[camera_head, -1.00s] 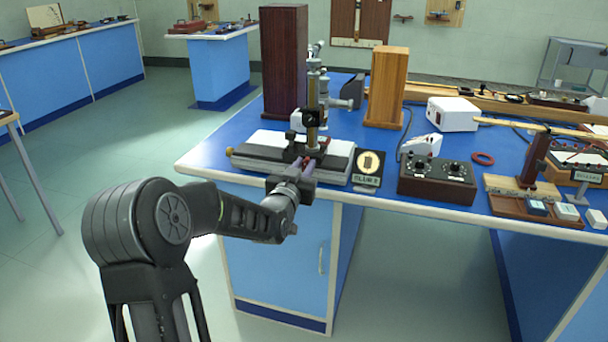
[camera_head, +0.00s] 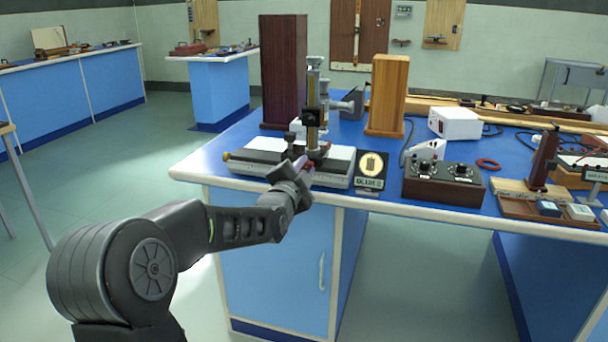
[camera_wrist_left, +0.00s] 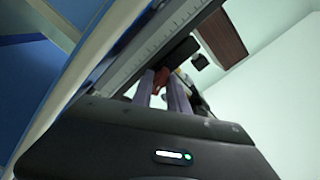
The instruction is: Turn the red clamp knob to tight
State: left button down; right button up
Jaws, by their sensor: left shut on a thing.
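The red clamp knob (camera_wrist_left: 161,77) shows in the left wrist view as a small red piece between the finger ends, partly covered by them. My left gripper (camera_wrist_left: 163,84) is shut on it, with a finger on each side. In the head view my left gripper (camera_head: 299,165) reaches to the front of the microscope stand, and its wrist hides the knob there. The stand has a grey base with a scale (camera_head: 332,181) and a brass upright (camera_head: 312,118). The knob's tightness cannot be read. My right gripper is not in view.
A dark wooden block (camera_head: 284,72) and a lighter one (camera_head: 387,95) stand behind.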

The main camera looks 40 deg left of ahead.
pick_arm(q)
jog(key=shift+m+b, duration=0.3)
jog(key=shift+m, duration=2)
jog(key=c, duration=1.3)
grip_release()
jog(key=v, duration=0.7)
jog(key=shift+s+d+p, duration=0.2)
jog(key=shift+s+p, duration=0.1)
jog(key=shift+s, duration=0.05)
